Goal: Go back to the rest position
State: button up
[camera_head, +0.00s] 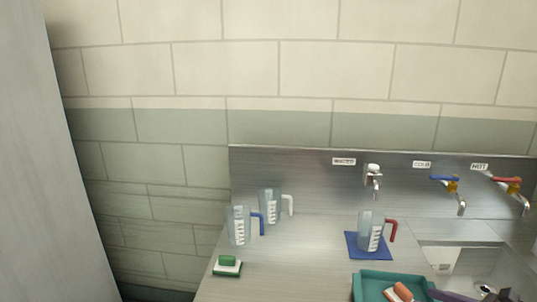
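My gripper cannot be made out for certain. Dark grey-purple shapes (452,296) cut across the bottom right edge, in front of the sink, and may be part of my arm or gripper. No fingertips show clearly, and I cannot see anything held.
A steel counter (300,275) holds clear jugs with blue (240,226), white (269,206) and red (370,233) handles. The red-handled one stands on a blue mat (352,246). A green sponge (227,261), teal tray (365,292), sink (440,232) and taps (373,180) also show. A grey panel (45,180) stands left.

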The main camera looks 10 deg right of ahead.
jog(key=a+r+n+g+y, duration=0.15)
jog(key=a+n+g, duration=0.45)
jog(key=a+n, duration=1)
jog(key=s+a+r+n+h, duration=0.2)
jog(key=a+n, duration=0.5)
jog(key=s+a+r+n+h, duration=0.3)
jog(key=a+n, duration=0.4)
jog(key=n, duration=0.1)
jog(key=shift+s+n+g, duration=0.2)
jog(key=shift+n+g, duration=0.1)
jog(key=shift+a+r, duration=0.1)
dwell(0.7)
